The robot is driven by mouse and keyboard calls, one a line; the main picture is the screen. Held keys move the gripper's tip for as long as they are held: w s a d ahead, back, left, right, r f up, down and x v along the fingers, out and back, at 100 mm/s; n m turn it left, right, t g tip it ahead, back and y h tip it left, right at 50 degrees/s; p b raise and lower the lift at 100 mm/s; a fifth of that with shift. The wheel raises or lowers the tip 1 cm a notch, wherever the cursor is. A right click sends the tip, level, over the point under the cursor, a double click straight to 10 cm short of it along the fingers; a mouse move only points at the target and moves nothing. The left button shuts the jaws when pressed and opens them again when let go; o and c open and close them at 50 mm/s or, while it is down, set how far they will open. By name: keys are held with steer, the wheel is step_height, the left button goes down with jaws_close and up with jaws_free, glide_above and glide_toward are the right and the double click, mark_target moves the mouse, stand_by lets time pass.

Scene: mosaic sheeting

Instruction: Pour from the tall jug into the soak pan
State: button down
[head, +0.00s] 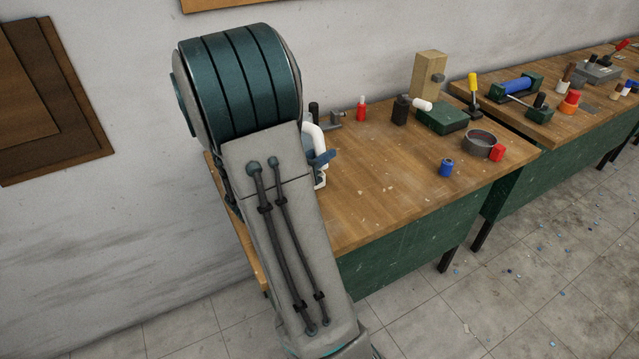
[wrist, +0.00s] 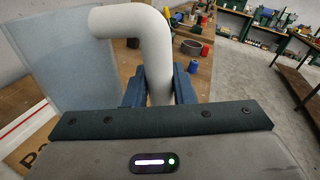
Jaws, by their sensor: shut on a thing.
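My gripper (wrist: 159,86) is shut on the white curved handle of the tall jug (wrist: 68,70). The jug's pale blue-grey body fills the left of the wrist view, and the handle bends down between the two blue fingers. In the head view the handle (head: 316,137) and a blue finger of my gripper (head: 321,158) show beside my arm, which hides most of the jug. A round grey pan (head: 479,147), which looks like the soak pan, stands near the right end of the bench. It also shows in the wrist view (wrist: 191,48), beyond the fingers. Its contents are unclear.
A blue can (head: 446,168) and a red can (head: 497,153) stand close to the pan. A green box (head: 442,118), a dark block (head: 400,110) and a wooden block (head: 428,75) stand behind. The middle of the wooden benchtop (head: 385,185) is clear.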

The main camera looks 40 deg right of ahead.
step_height(320, 180, down, 8)
steer(key=n+g+y+p, duration=0.1)
steer(key=n, duration=0.4)
steer(key=shift+w+n+p, duration=0.3)
steer(key=shift+w+p, duration=0.05)
steer(key=shift+w, duration=0.05)
stand_by(0.4)
steer(key=shift+f, duration=0.3)
steer(key=shift+w+r+n+g+p, duration=0.15)
steer(key=shift+w+r+n+p, duration=0.3)
steer(key=shift+p, duration=0.9)
steer(key=shift+w+r+n+g+p, duration=0.15)
steer(key=shift+r+n+p, duration=0.3)
steer(key=shift+r+p, duration=0.65)
stand_by(3.6)
